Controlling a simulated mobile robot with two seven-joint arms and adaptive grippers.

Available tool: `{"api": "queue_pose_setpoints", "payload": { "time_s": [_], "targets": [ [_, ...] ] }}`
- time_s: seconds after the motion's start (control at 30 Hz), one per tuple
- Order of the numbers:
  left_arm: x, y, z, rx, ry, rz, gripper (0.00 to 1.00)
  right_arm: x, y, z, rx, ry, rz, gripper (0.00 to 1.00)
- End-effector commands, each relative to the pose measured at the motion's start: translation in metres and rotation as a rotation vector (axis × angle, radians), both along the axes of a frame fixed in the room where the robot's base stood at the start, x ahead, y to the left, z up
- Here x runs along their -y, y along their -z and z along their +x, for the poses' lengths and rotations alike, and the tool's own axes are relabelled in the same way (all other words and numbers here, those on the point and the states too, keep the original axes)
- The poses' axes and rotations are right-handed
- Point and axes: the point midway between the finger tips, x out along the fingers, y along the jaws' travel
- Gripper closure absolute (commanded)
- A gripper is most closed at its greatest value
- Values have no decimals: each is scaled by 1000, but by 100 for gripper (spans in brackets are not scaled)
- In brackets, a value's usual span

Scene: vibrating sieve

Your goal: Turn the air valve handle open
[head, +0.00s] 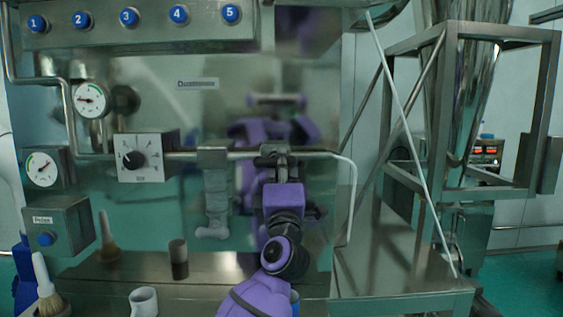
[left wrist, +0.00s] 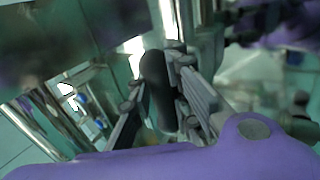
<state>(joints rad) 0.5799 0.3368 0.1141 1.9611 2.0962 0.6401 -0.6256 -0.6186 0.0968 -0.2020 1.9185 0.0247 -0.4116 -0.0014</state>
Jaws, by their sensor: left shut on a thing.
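The air valve handle (left wrist: 157,88) is a dark, rounded bar in the left wrist view, between the two finger pads. In the head view, the dark handle (head: 264,162) shows at the horizontal air pipe (head: 240,154), partly hidden by my gripper. My left gripper (head: 280,166) is shut on it, with my purple arm reaching up from below. Gripper (left wrist: 165,100) fingers flank the handle in the left wrist view. The handle's exact angle is hard to tell. My right gripper is not in view.
A regulator box with a black knob (head: 133,159) and pressure gauges (head: 90,99) are on the left. A grey fitting (head: 214,190) hangs from the pipe. A steel frame (head: 545,120) stands right.

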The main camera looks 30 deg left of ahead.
Motion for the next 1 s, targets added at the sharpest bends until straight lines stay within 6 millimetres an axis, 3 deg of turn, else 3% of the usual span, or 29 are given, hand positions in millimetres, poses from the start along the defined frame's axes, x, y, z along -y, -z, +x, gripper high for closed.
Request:
{"api": "queue_pose_setpoints", "payload": {
  "time_s": [0.57,0.6,0.7,1.0],
  "targets": [
    [1,1,0,-16,0,28,100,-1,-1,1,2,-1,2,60],
    [1,1,0,-16,0,28,79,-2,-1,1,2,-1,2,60],
    [0,1,0,-17,1,27,66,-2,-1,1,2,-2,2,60],
    [0,1,0,-16,0,26,64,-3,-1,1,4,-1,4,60]
  ]
}}
